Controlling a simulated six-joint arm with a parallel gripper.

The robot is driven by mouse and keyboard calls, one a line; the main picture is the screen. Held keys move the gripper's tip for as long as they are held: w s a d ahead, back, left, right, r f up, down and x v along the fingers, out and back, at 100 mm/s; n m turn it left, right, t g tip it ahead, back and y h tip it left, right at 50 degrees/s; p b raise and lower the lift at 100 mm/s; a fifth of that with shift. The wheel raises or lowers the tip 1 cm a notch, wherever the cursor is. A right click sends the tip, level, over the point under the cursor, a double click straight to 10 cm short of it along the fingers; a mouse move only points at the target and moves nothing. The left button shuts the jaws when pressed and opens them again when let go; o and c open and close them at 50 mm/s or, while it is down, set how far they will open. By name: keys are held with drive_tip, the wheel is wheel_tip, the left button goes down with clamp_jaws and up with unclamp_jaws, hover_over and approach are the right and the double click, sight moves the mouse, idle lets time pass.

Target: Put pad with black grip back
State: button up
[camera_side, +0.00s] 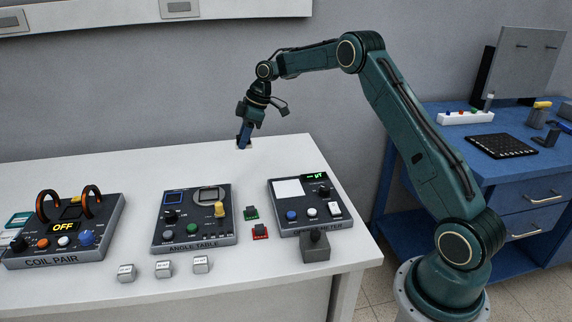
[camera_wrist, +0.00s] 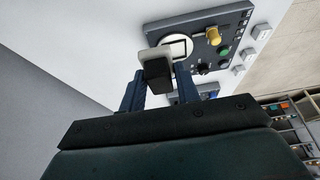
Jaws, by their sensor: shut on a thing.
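My gripper (camera_side: 244,141) points down above the back part of the white table, behind the angle table and the meter. In the wrist view my gripper (camera_wrist: 159,82) has its blue fingers on either side of a black grip (camera_wrist: 158,72). A pale grey-white pad (camera_wrist: 153,54) shows at the far end of this grip. In the side view the held pad is tiny at the fingertips, and I cannot tell its gap to the table. A small green piece (camera_side: 250,213) and a small red piece (camera_side: 260,232) lie between the angle table and the meter.
The coil pair (camera_side: 62,232) stands left, the angle table (camera_side: 194,236) in the middle, the meter (camera_side: 306,215) right, with a grey block (camera_side: 316,250) at its front. Several small labelled blocks (camera_side: 164,269) line the front. The table's back (camera_side: 150,170) is clear.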

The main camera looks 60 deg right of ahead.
sight(244, 195)
wheel_tip(244, 195, down, 18)
drive_tip(key=shift+r, duration=0.2)
idle(0.7)
drive_tip(key=shift+f, duration=0.1)
drive_tip(key=o, duration=1)
drive_tip(key=shift+c, duration=0.2)
drive_tip(key=v, duration=1.2)
drive_tip(key=shift+r, duration=0.2)
